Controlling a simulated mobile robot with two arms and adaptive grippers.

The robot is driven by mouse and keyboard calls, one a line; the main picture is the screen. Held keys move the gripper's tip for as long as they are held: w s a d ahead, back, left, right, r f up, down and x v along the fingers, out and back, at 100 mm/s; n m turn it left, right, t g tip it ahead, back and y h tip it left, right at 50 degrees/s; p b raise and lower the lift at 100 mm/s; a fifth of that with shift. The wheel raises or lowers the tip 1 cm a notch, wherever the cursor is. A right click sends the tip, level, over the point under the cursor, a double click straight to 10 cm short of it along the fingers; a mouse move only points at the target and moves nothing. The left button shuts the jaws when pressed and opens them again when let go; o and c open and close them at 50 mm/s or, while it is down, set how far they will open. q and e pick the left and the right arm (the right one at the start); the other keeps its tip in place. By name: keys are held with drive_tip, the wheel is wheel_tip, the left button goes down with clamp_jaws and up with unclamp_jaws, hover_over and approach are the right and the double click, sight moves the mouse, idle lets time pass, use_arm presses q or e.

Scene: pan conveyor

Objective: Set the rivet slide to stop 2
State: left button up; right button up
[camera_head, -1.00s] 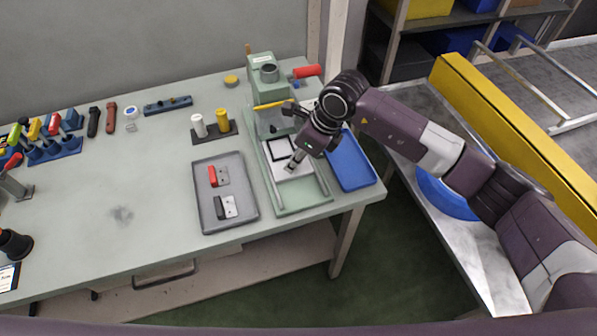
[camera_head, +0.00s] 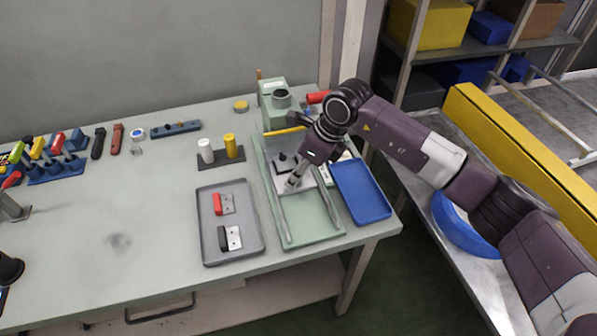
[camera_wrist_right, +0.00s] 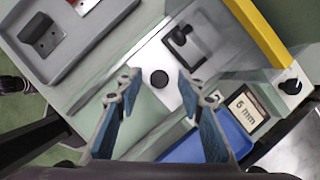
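The green rivet press (camera_head: 280,100) stands at the back right of the bench. The slide is a pale plate (camera_head: 302,182) on the press's green base, between two rails. In the right wrist view the slide plate (camera_wrist_right: 152,58) carries a round black knob (camera_wrist_right: 159,78) and, farther in, a black square fitting (camera_wrist_right: 182,42). My right gripper (camera_head: 292,184) is low over the slide. In the wrist view its fingers (camera_wrist_right: 159,84) are apart, one on each side of the knob, with gaps showing. I cannot tell how deep they reach. Stop marks are not readable. My left gripper is not in view.
A yellow bar (camera_head: 284,131) crosses above the slide's far end. A blue tray (camera_head: 361,192) lies right of the base, with a "6 mm" card (camera_wrist_right: 247,107) nearby. A grey tray (camera_head: 230,250) with two handled parts lies left. White and yellow cylinders stand behind it.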

drive_tip(key=shift+r, duration=0.15)
drive_tip(key=v, duration=1.1)
drive_tip(key=shift+d+r, duration=0.25)
drive_tip(key=shift+r, duration=0.05)
